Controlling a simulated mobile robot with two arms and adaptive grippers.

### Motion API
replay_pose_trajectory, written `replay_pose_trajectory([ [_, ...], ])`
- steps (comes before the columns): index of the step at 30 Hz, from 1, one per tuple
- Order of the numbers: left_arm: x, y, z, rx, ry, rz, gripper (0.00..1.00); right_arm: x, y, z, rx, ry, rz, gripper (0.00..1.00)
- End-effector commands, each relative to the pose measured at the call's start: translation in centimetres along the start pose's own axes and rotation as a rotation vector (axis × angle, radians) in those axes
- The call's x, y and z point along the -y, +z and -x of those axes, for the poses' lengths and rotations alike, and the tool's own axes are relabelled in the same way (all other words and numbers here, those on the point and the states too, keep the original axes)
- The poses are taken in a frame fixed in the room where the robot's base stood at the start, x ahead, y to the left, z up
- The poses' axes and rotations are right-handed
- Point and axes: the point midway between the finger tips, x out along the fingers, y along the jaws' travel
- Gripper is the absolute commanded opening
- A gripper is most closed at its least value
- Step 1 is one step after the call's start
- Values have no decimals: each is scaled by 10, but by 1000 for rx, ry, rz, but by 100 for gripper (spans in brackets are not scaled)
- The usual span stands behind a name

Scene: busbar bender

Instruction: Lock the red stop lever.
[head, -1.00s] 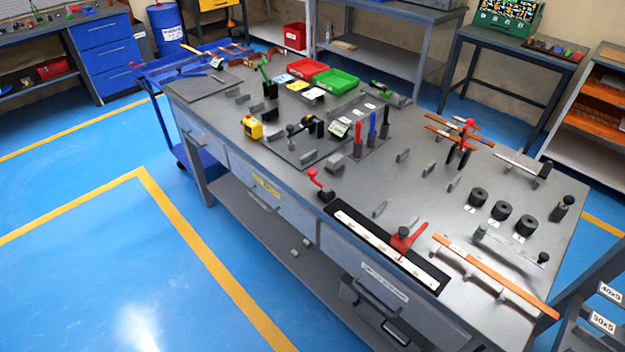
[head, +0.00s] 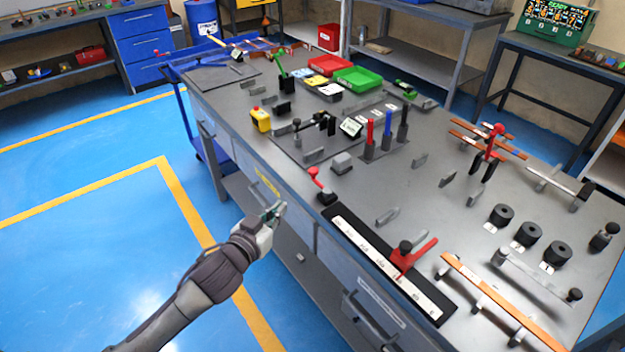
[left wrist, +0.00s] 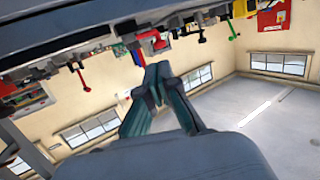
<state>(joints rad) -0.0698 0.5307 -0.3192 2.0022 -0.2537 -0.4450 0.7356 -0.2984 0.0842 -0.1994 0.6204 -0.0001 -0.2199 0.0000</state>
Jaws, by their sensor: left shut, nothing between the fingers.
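A red stop (head: 412,257) with a lever-like arm and a black knob sits on the white ruler strip (head: 375,252) near the table's front edge. A separate red-handled lever (head: 316,178) on a dark base stands at the strip's far-left end. My left gripper (head: 278,211) is off the front side of the table, left of both red parts and apart from them. Its fingers, also in the left wrist view (left wrist: 155,75), are shut and empty. Whether the stop's lever is locked I cannot tell. My right gripper is not in view.
The grey bench (head: 345,215) carries small upright metal plates, black cylinders (head: 528,234), an orange bar (head: 487,289), a yellow box (head: 261,119) and red, blue and black handles. A green bin (head: 358,79) is farther back. The floor left of the bench is clear.

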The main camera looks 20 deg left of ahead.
Motion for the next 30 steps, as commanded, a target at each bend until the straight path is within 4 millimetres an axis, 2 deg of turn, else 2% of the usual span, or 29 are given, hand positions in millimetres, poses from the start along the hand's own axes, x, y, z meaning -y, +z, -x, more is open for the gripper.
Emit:
replay_pose_trajectory([
  [3, -3, -8, 2, -17, 7, 1, 0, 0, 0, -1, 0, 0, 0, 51],
  [12, -3, -9, 1, -17, 7, 2, 0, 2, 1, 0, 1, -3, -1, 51],
  [16, -3, -10, -7, -18, 7, 2, 0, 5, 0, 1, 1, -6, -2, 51],
  [20, -3, -12, -27, -19, 7, 2, 0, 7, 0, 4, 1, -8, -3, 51],
  [30, -4, -13, -99, -19, 6, 1, 0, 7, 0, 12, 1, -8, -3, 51],
])
